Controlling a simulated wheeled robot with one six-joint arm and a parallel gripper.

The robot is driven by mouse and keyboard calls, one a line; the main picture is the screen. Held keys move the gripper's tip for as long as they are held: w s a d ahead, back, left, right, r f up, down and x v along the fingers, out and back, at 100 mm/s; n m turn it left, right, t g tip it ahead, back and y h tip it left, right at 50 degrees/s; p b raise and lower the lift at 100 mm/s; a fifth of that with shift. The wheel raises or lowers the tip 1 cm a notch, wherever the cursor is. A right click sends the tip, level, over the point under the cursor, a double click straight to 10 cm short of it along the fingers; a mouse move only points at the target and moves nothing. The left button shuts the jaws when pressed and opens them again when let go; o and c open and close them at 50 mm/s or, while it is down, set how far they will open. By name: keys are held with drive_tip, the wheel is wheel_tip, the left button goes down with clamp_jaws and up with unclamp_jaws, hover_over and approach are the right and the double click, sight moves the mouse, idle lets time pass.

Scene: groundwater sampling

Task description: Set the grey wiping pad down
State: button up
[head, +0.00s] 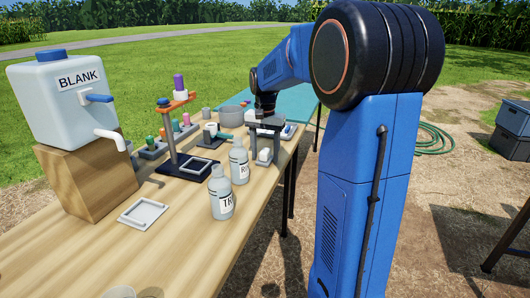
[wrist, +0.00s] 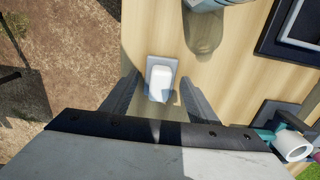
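The wiping pad (wrist: 151,69) appears as a small grey slab with a white rounded block (wrist: 160,80) on top. It lies on the wooden table, near the edge, in the wrist view. In the head view the pad (head: 264,155) shows as a small pale shape below my gripper (head: 265,143). In the wrist view my gripper (wrist: 160,85) is open, with its two dark fingers spread on either side of the pad. A gap shows between the left finger and the pad. The pad's underside is hidden.
Two labelled bottles (head: 221,193) (head: 239,161) stand close by. A dark stand (head: 183,165) with a square frame is behind them. A BLANK container (head: 66,98) sits on a wooden block at left. A white tray (head: 143,213) lies in front. The table edge is near the pad.

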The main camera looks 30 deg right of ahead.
sight(265, 150)
drive_tip(key=shift+r, duration=0.1)
wheel_tip(265, 150, up, 12)
idle(0.8)
idle(0.4)
